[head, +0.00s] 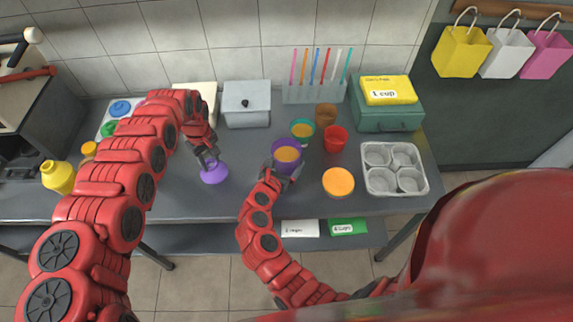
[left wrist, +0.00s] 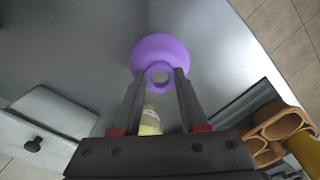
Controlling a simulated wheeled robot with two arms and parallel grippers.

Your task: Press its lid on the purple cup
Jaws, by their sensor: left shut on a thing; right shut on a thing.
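The purple cup (head: 288,148) stands on the counter near its front, filled with something orange. My right gripper (head: 281,174) is shut on its side from the front. The purple lid (head: 215,174) is to the left of the cup, apart from it. My left gripper (head: 210,161) is shut on the lid. The left wrist view shows the lid (left wrist: 163,46) with a ring-shaped knob between the fingertips (left wrist: 160,82). Whether the lid touches the counter I cannot tell.
A green cup (head: 302,130), a brown cup (head: 326,116) and a red cup (head: 335,138) stand behind and right of the purple cup. An orange lid (head: 338,182) and a muffin tray (head: 394,169) lie right. A grey box (head: 246,104) is behind. Counter between lid and cup is clear.

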